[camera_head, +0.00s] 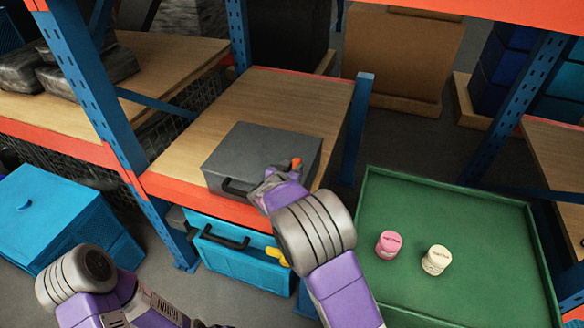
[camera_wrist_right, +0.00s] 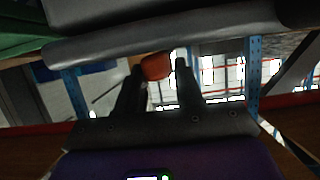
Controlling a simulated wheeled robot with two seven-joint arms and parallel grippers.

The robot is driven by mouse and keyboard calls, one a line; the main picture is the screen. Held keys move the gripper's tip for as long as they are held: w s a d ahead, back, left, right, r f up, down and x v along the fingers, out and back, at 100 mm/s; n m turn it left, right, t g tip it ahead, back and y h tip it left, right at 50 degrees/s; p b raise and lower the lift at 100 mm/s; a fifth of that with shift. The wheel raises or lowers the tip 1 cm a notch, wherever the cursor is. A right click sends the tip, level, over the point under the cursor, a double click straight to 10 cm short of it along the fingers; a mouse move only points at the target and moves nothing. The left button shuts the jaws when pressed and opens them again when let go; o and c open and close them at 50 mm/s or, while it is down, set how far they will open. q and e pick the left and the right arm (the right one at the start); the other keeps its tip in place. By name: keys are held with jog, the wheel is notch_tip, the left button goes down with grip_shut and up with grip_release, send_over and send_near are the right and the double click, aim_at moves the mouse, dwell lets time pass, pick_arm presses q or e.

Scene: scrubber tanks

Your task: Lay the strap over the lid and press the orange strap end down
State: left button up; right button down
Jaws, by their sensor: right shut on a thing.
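A grey case with a flat lid (camera_head: 262,150) sits on the wooden shelf, its dark handle (camera_head: 236,187) facing the front edge. The orange strap end (camera_head: 296,163) shows at the lid's front right, just beyond my right gripper (camera_head: 283,171). In the right wrist view, the orange strap end (camera_wrist_right: 156,66) is between the two dark fingers of my right gripper (camera_wrist_right: 160,72), which is shut on it. The grey case (camera_wrist_right: 190,35) fills the top of that view, close to the fingertips. The rest of the strap cannot be made out. My left arm is at the lower left; its fingers are out of view.
A blue box (camera_head: 240,262) with a black handle and yellow latch stands below the shelf. Blue uprights (camera_head: 358,125) flank the shelf. A green tray (camera_head: 450,205) at right holds a pink jar (camera_head: 389,244) and a cream jar (camera_head: 436,260). Bare shelf wood lies behind the case.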

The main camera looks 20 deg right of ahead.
jog(key=shift+f, duration=0.2)
jog(key=shift+c, duration=0.8)
grip_release()
jog(key=shift+r, duration=0.1)
jog(key=r+p, duration=0.2)
jog(key=p, duration=0.1)
jog(key=r+p, duration=0.3)
jog(key=p, duration=0.1)
jog(key=a+r+p, duration=0.1)
jog(key=r+p, duration=0.2)
jog(key=shift+w+r, duration=0.25)
jog(key=shift+w, duration=0.05)
jog(key=shift+f, duration=0.1)
